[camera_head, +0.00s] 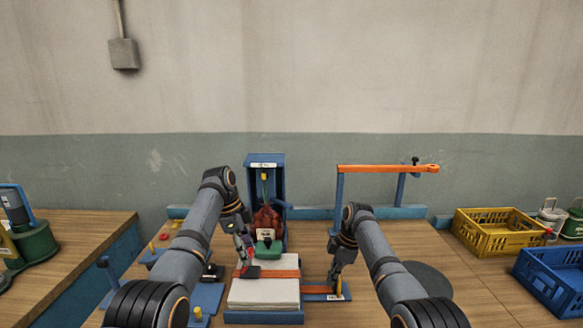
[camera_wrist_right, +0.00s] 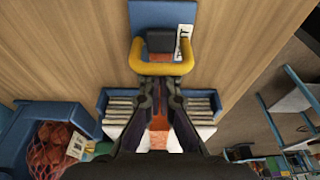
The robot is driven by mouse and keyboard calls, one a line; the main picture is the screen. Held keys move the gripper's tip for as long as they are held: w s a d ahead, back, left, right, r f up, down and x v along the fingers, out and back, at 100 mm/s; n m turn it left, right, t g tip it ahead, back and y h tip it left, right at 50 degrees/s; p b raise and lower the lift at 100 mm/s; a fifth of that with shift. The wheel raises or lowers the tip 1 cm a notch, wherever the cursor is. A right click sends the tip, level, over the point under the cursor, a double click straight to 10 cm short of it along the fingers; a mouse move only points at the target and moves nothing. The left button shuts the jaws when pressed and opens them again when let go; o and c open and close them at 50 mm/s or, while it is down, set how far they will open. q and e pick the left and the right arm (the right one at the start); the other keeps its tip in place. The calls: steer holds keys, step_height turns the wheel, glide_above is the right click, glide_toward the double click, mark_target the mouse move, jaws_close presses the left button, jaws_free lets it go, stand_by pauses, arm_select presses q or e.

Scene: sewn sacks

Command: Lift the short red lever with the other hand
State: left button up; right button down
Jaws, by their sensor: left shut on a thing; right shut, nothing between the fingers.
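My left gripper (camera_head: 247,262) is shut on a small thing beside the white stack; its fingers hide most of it. A red piece (camera_head: 241,266) and a dark block (camera_head: 250,272) show at its fingertips. I cannot tell whether that red piece is the short red lever. My right gripper (camera_head: 335,280) is shut and empty, low at the right of the stack, above a white label (camera_head: 336,297). In the right wrist view its fingers (camera_wrist_right: 160,88) point at a yellow loop handle (camera_wrist_right: 160,69) around a black block (camera_wrist_right: 160,41) on a blue plate.
The white stack (camera_head: 263,293) with an orange band lies between my arms. Behind it stands a blue holder (camera_head: 264,160) with a red net sack (camera_head: 267,219). An orange bar (camera_head: 388,168) spans the back right. Yellow (camera_head: 497,236) and blue (camera_head: 553,281) crates stand at the right.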

arm_select(q)
steer(key=shift+w+a+r, duration=0.1)
steer(key=shift+a+r, duration=0.05)
steer(key=shift+a, duration=0.2)
arm_select(e)
steer(key=shift+d, duration=0.1)
arm_select(q)
steer(key=shift+a+r, duration=0.1)
steer(key=shift+a, duration=0.25)
steer(key=o, duration=0.8)
steer(key=shift+o, duration=1.1)
steer(key=d+v, duration=0.1)
steer(key=v, duration=0.6)
steer(key=shift+d+r, duration=0.4)
steer(key=shift+r, duration=0.1)
